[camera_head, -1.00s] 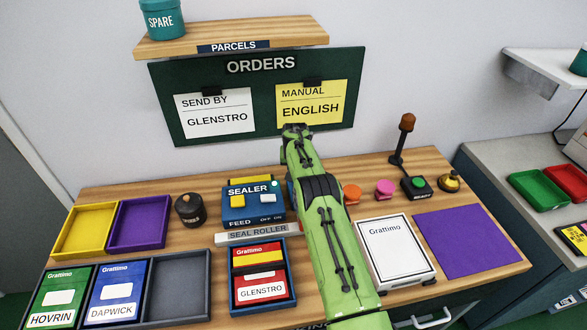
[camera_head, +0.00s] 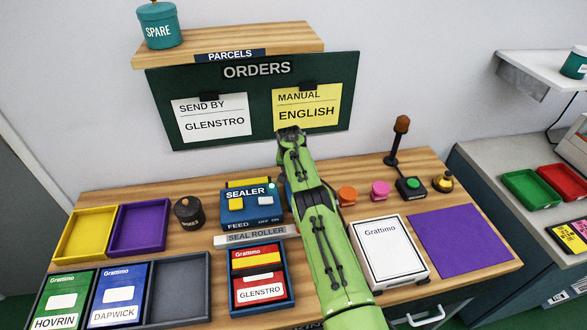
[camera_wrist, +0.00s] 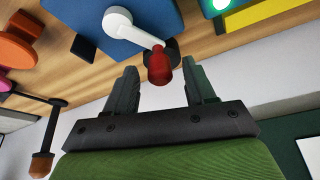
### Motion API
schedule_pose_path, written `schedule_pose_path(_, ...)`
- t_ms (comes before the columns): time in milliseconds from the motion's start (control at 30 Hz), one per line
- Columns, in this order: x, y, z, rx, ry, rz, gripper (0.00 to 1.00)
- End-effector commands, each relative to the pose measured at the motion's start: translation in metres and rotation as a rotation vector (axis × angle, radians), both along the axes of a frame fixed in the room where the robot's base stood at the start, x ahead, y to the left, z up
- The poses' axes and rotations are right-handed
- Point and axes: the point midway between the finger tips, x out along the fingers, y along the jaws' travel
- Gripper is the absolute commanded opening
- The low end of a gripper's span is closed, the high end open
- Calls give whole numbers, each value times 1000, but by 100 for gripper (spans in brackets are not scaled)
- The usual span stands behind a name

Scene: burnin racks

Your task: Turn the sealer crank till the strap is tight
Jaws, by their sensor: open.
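The blue sealer (camera_head: 238,211) stands at the back middle of the bench, with a yellow part on top and a small lit lamp. Its crank shows in the wrist view: a white arm (camera_wrist: 132,29) on the blue sealer body (camera_wrist: 88,12), ending in a red knob (camera_wrist: 160,68). My gripper (camera_wrist: 162,76) is open, its two dark fingers apart, with the knob between their tips in the picture. I cannot tell whether either finger touches it. In the head view my arm hides the crank and my gripper. I cannot make out how tight the strap is.
A dark pot (camera_head: 188,212) stands left. Orange (camera_head: 346,195) and pink (camera_head: 380,190) knobs and a lamp post (camera_head: 395,145) stand right. A white Grattimo box (camera_head: 392,260) lies nearer.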

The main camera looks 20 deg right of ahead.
Motion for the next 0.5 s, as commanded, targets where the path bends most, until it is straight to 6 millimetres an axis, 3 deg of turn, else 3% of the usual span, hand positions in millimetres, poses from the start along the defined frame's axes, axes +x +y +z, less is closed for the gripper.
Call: schedule_pose_path(500, -4, 3, 24, 0, 2, 2, 54)
